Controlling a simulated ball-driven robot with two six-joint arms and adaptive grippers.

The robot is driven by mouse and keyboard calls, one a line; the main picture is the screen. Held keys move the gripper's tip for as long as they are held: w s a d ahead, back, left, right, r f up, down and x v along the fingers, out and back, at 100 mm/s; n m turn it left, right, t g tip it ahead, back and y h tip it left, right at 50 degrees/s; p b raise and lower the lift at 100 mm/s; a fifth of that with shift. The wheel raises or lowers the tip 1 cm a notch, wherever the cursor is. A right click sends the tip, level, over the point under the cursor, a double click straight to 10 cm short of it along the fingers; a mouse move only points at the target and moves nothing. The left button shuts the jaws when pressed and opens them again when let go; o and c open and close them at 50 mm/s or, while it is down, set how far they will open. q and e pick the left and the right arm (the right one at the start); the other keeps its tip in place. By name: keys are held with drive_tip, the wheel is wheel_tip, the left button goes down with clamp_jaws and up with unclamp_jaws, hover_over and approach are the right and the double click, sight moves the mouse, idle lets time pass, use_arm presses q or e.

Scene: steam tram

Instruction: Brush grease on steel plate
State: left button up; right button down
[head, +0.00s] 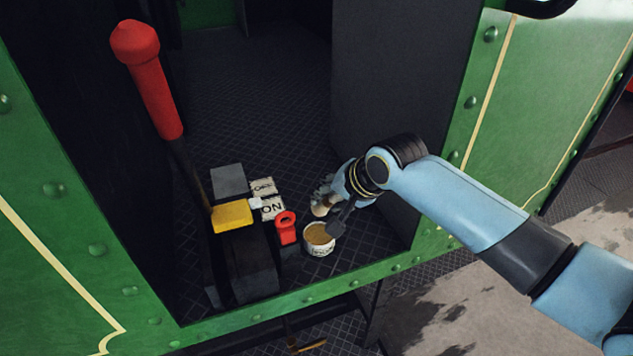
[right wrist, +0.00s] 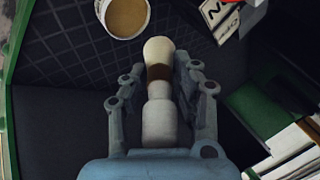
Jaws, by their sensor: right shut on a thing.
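My right gripper (head: 333,207) is shut on a brush with a pale head and a brown band (right wrist: 158,72). In the right wrist view the gripper (right wrist: 162,92) has a finger on each side of the brush, which points away from the palm. A small pale tin of brownish grease (head: 319,240) stands on the dark floor just below the gripper; it also shows in the right wrist view (right wrist: 126,16). The brush head is apart from the tin there. I cannot tell which surface is the steel plate. My left gripper is not in view.
A lever with a red handle (head: 150,85) rises at left from a dark base with a yellow block (head: 232,217). ON and OFF labels (head: 271,207) and a red ring-topped piece (head: 286,228) stand beside it. Green riveted walls (head: 60,230) frame the opening.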

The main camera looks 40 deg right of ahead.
drive_tip(key=shift+w+f, duration=0.1)
drive_tip(key=shift+f, duration=0.65)
wheel_tip(320, 180, down, 3)
drive_tip(key=shift+f+b, duration=0.1)
drive_tip(key=shift+b, duration=0.65)
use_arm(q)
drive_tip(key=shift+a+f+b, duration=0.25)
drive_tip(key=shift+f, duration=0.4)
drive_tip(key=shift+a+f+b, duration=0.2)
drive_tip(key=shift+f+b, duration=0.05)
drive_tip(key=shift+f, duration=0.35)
use_arm(e)
drive_tip(key=shift+f, duration=0.6)
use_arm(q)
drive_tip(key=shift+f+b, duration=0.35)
use_arm(e)
drive_tip(key=shift+f, duration=0.65)
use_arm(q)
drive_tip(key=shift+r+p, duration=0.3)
use_arm(e)
drive_tip(key=shift+s+a+f, duration=0.1)
drive_tip(key=shift+s+f, duration=0.05)
drive_tip(key=shift+s, duration=0.05)
